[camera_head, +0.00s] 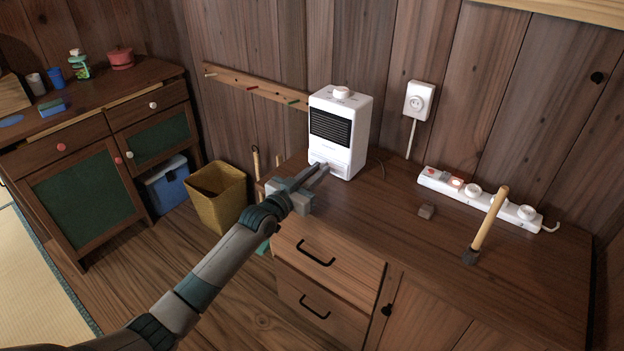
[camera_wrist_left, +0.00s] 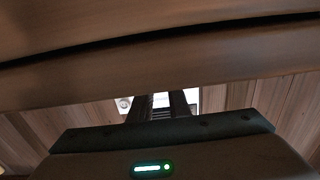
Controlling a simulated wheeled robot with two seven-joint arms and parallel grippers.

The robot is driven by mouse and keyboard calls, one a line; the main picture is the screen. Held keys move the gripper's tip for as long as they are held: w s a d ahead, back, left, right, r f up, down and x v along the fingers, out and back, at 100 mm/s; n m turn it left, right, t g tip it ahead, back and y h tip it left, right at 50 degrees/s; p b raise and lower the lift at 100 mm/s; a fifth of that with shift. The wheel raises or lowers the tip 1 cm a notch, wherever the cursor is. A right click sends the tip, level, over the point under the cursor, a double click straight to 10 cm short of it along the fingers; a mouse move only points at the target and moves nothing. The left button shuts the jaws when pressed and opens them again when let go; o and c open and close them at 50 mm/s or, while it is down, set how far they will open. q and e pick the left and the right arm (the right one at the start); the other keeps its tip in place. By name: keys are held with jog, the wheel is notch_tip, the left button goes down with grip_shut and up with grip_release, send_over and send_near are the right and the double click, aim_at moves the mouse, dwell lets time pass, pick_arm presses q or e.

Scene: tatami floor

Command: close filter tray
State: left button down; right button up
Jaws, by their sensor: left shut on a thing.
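A white box-shaped appliance (camera_head: 349,124) with a black front grille and a knob on top stands upright on the wooden cabinet against the wall. The filter tray (camera_head: 318,158) is at the low front of the appliance, partly hidden by my left gripper. My left gripper (camera_head: 324,170) reaches in from the left and is shut on the filter tray at the appliance's base. In the left wrist view, the fingers (camera_wrist_left: 160,104) have a white surface between and beside them. How far the tray sticks out cannot be told. My right gripper is not in view.
The cabinet top (camera_head: 385,220) is mostly clear. A wall outlet (camera_head: 418,101) is behind. A yellow bin (camera_head: 217,194) stands on the floor at left.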

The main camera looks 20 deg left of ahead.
pick_arm(q)
jog(key=shift+w, duration=0.25)
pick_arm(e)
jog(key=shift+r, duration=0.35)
pick_arm(q)
jog(key=c, duration=1.7)
grip_release()
jog(key=shift+d, duration=0.1)
jog(key=shift+o, duration=0.2)
jog(key=v, duration=1.7)
jog(key=shift+s, duration=0.15)
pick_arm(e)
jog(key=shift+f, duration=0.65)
pick_arm(q)
jog(key=shift+f, duration=0.1)
